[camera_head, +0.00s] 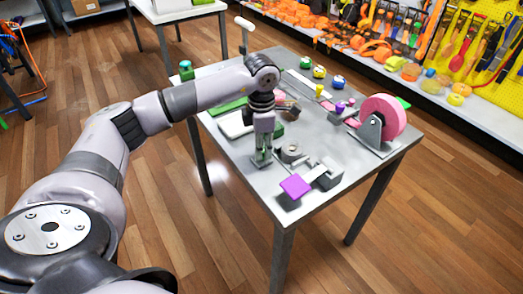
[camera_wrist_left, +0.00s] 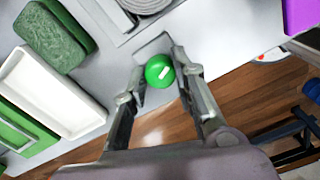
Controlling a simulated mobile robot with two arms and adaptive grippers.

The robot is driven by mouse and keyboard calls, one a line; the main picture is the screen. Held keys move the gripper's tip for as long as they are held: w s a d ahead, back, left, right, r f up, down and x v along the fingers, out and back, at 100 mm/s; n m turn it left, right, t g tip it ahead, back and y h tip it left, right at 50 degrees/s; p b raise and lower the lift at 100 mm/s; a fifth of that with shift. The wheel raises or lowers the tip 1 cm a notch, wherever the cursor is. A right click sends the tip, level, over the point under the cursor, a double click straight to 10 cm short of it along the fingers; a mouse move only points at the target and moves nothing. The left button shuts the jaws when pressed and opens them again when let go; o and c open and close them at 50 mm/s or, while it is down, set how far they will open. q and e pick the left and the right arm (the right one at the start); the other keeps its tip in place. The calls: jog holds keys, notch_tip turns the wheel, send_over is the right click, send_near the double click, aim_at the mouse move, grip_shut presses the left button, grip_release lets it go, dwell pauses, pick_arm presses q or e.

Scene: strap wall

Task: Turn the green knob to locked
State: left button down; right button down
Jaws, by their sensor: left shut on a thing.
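The green knob (camera_wrist_left: 159,71) is a round green disc with a short white mark, near the table edge in the left wrist view. The mark lies slanted, up towards the right. My left gripper (camera_wrist_left: 158,74) points down at it, with one finger on each side, and is shut on the knob. In the camera_head view my left gripper (camera_head: 262,158) is low over the table's front left edge, and its fingers mostly hide the knob. No locked label is readable. My right gripper is not in view.
The grey table (camera_head: 230,160) holds a purple block (camera_head: 295,186), a pink wheel (camera_head: 384,117) on a stand, and several small coloured knobs. A white tray (camera_wrist_left: 50,92) and a dark green sponge-like block (camera_wrist_left: 55,38) lie left of the gripper in the wrist view.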

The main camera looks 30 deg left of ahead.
pick_arm(q)
jog(key=m+b, duration=0.1)
jog(key=m, duration=0.2)
jog(key=shift+m+b, duration=0.45)
jog(key=shift+m, duration=0.45)
jog(key=c, duration=1.3)
grip_release()
jog(key=shift+r, duration=0.2)
notch_tip(320, 180, up, 12)
jog(key=shift+f, duration=0.2)
jog(key=shift+f, duration=0.1)
